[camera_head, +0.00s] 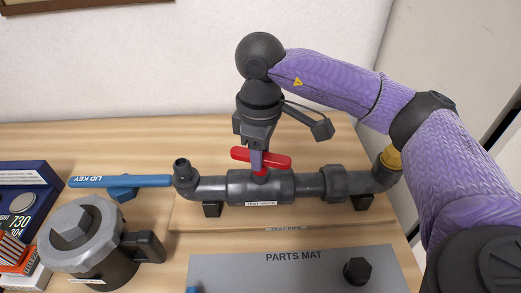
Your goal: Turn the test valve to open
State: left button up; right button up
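The test valve (260,188) is a dark grey body in a horizontal pipe run, with a label below it. Its red handle (278,162) lies on top, roughly along the pipe and slightly slanted. My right gripper (257,160) points down over the middle of the handle. One finger shows in front of the handle, apparently touching or very close to it. The other finger is hidden, so I cannot tell whether it is shut on the handle. My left gripper is not in view.
A blue lid key (121,182) lies left of the pipe's elbow. A grey lidded filter housing (85,240) stands at the front left, beside boxes (30,205). A grey parts mat (300,275) with a black knob (357,270) lies in front. A wall stands behind.

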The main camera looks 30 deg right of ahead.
jog(key=shift+o, duration=1.1)
notch_tip(320, 180, up, 6)
jog(key=p, duration=0.4)
jog(key=shift+r, duration=0.15)
notch_tip(320, 180, up, 10)
jog(key=p, duration=0.3)
jog(key=shift+p, duration=0.35)
jog(key=shift+f, duration=0.2)
